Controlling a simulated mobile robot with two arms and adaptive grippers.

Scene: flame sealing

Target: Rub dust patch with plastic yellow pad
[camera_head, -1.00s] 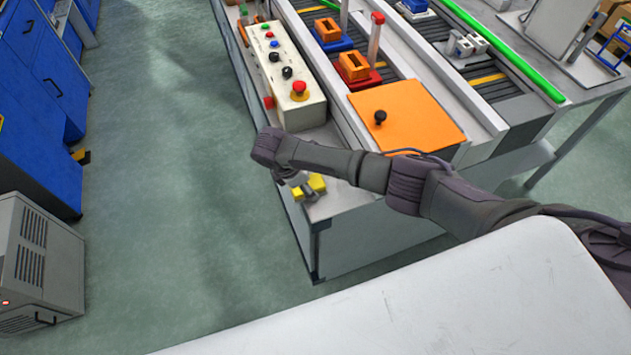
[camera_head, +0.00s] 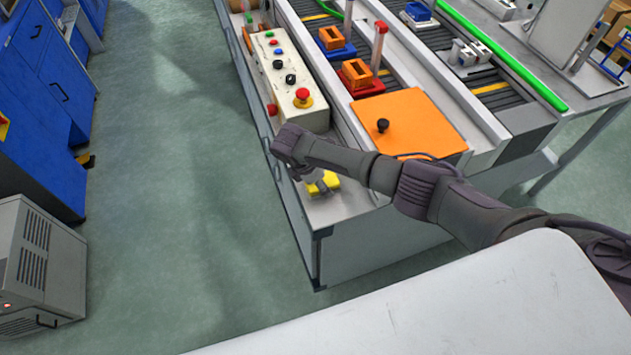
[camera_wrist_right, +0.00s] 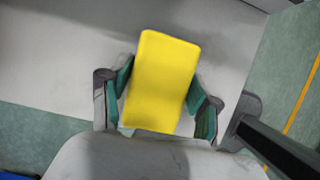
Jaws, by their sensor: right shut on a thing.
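The yellow pad (camera_head: 330,180) is at the near left corner of the grey workbench (camera_head: 345,208), partly hidden under my right wrist in the head view. My right gripper (camera_head: 320,186) is shut on it. In the right wrist view the pad (camera_wrist_right: 162,80) sits between the two green-lined fingers of the gripper (camera_wrist_right: 160,100), over a pale grey surface. Whether the pad touches that surface I cannot tell. I cannot make out a clear dust patch in either view. My left gripper is not in view.
A control box (camera_head: 288,80) with buttons and a red emergency stop stands just behind the wrist. An orange plate (camera_head: 410,122) with a black knob lies to the right. Conveyors carry orange blocks (camera_head: 356,72). Green floor (camera_head: 190,180) is open at left.

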